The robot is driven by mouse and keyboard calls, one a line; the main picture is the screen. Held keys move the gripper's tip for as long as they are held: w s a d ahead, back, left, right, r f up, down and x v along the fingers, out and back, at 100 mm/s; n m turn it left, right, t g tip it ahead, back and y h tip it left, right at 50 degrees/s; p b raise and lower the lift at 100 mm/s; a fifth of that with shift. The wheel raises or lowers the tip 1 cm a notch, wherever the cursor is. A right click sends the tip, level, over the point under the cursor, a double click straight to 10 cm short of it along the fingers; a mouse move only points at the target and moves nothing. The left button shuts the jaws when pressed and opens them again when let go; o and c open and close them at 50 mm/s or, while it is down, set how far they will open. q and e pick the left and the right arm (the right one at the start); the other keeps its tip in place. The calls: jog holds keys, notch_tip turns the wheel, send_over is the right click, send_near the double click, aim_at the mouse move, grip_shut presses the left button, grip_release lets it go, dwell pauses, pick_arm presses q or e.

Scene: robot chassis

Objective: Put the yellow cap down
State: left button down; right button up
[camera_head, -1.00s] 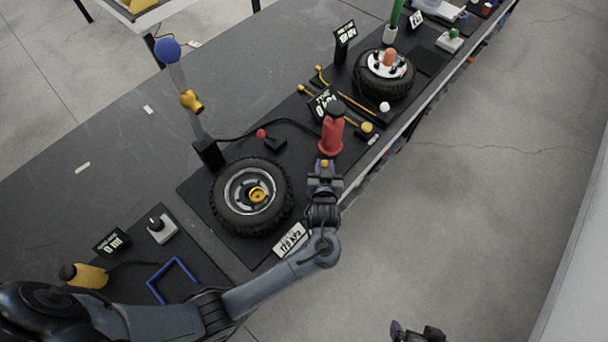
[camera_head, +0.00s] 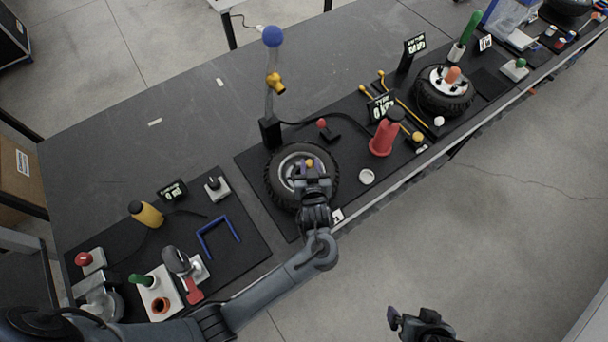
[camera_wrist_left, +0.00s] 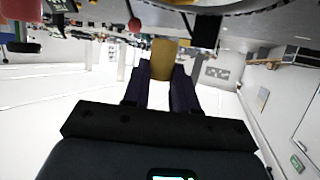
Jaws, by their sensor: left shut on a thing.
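The yellow cap (camera_head: 309,163) is held between the fingertips of my left gripper (camera_head: 309,171). In the left wrist view the cap (camera_wrist_left: 165,58) sits between the two dark fingers (camera_wrist_left: 165,78). The gripper is over the front wheel (camera_head: 276,187), and its wrist hides part of the tyre and the hub. I cannot tell how high the cap is above the wheel. A round white disc (camera_head: 367,177) lies on the black mat to the right, with nothing on it. My right gripper (camera_head: 408,322) is low in the head view, away from the table; its jaw state is unclear.
A red bottle-like tool (camera_head: 384,137) stands right of the wheel. A blue-topped post (camera_head: 272,38) with a yellow fitting stands behind it. A second wheel (camera_head: 443,103) is farther right. A blue bracket (camera_head: 219,236) lies left. The back left of the table is bare.

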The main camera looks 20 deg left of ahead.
pick_arm(q)
jog(key=shift+f+b, duration=0.3)
jog(key=shift+f, duration=2.3)
jog(key=shift+f, duration=0.15)
jog(key=c, duration=0.9)
grip_release()
